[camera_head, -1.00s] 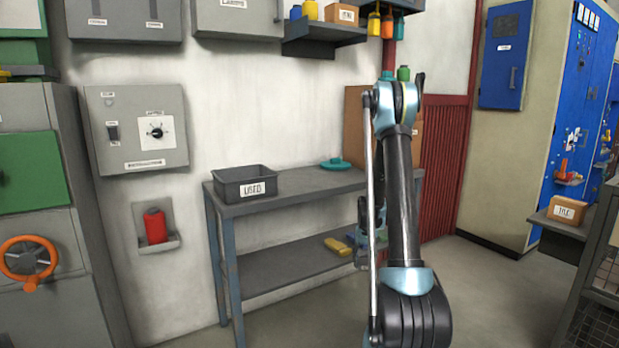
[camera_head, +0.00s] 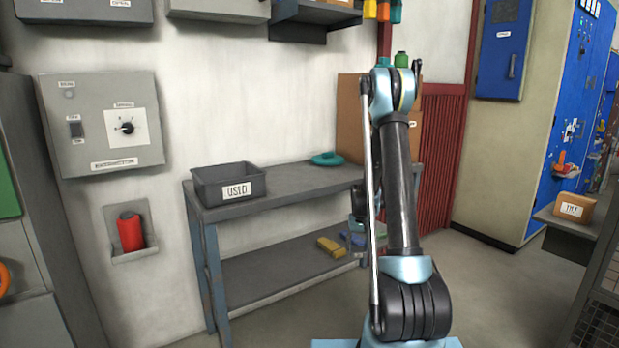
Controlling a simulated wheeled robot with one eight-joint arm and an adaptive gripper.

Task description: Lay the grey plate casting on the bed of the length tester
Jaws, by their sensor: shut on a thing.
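My arm stands upright right of centre in the head view and blocks what lies behind it. Only small dark and light-blue parts of its far end show at its left edge, in front of the bench. My gripper's fingers are hidden behind the arm, so what they hold does not show. I cannot make out the grey plate casting or the length tester anywhere in this view.
A grey bench (camera_head: 290,190) stands against the wall, with a dark labelled bin (camera_head: 212,188) and a teal ring-shaped item (camera_head: 326,159) on top. A yellow item (camera_head: 331,247) lies on its lower shelf. A cardboard box (camera_head: 350,120) stands behind my arm. Floor right of my arm is clear.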

